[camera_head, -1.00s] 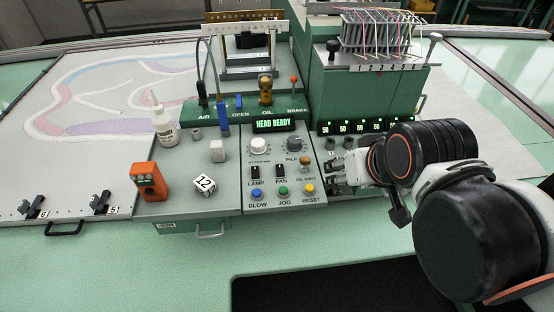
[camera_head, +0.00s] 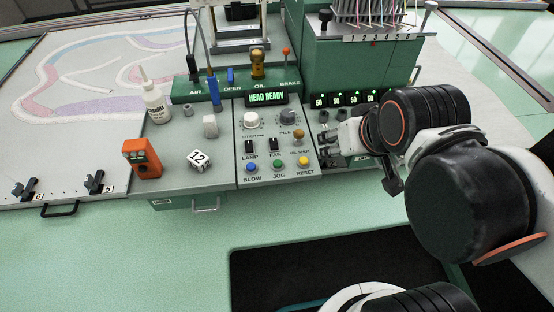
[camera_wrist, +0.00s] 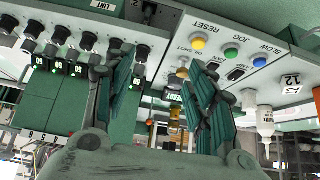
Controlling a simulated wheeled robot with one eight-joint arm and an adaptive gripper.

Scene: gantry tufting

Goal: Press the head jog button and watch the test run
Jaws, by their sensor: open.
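The green JOG button (camera_head: 279,167) sits on the front of the grey control panel (camera_head: 240,182), between the blue BLOW button (camera_head: 252,167) and the yellow RESET button (camera_head: 305,161). The display (camera_head: 266,97) above reads HEAD READY. My gripper (camera_head: 326,143) is to the right of the panel, near the PILE knob, apart from the JOG button. In the wrist view my gripper (camera_wrist: 160,80) is open and empty, its two fingers spread. The wrist view also shows the JOG button (camera_wrist: 231,53) upside down, beyond the right finger.
LAMP (camera_head: 250,147) and FAN (camera_head: 275,145) switches sit behind the buttons. Brake and air levers rise behind. The floor in front is clear apart from a dark mat (camera_head: 240,265).

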